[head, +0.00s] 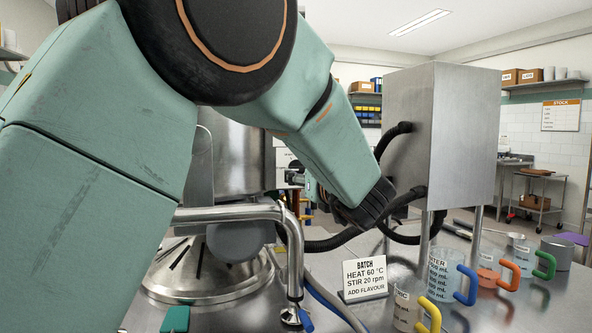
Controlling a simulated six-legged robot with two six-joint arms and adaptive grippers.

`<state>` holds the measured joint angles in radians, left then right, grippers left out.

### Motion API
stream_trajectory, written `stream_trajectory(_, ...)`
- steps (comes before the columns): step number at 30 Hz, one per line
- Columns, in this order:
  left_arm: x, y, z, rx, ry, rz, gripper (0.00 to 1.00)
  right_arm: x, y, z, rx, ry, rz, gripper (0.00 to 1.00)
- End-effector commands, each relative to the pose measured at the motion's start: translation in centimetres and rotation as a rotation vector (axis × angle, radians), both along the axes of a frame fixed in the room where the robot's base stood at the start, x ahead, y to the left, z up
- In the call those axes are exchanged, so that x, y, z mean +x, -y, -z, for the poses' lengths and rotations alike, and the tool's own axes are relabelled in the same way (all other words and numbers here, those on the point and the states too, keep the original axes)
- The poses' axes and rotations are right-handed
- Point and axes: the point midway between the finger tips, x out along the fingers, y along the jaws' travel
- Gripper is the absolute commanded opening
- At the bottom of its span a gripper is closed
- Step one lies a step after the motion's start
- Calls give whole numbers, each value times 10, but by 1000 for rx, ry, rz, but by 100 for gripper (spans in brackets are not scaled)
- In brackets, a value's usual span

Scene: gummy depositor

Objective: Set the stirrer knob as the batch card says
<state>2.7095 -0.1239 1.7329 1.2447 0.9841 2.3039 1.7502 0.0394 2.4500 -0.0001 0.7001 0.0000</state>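The batch card (363,278) stands upright on the steel table and reads "BATCH, HEAT 60 °C, STIR 20 rpm, ADD FLAVOUR". The stirrer knob cannot be made out; my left arm covers much of the left and middle of the head view. A steel kettle (233,155) is partly hidden behind that arm. The arm bends down to a dark wrist right of the kettle. Small dark and teal parts, which look like my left gripper (293,177), show behind the arm beside the kettle. Its fingers are too hidden to judge. My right gripper is out of view.
A tall steel cabinet (442,135) with black hoses stands right of the arm. Jugs with yellow (430,314), blue (466,285), orange (510,274) and green (545,265) handles stand on the right of the table. A bent steel pipe (235,212) crosses before the kettle.

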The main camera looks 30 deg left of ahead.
Motion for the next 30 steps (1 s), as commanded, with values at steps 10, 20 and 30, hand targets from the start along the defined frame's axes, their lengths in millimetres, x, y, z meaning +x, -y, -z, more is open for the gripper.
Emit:
stream_trajectory(10,14,-17,0,-2,1,-1,66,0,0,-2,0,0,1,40)
stream_trajectory(20,43,-49,0,-1,2,2,66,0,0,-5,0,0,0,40)
stream_trajectory(30,48,-56,0,1,0,2,66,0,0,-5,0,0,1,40)
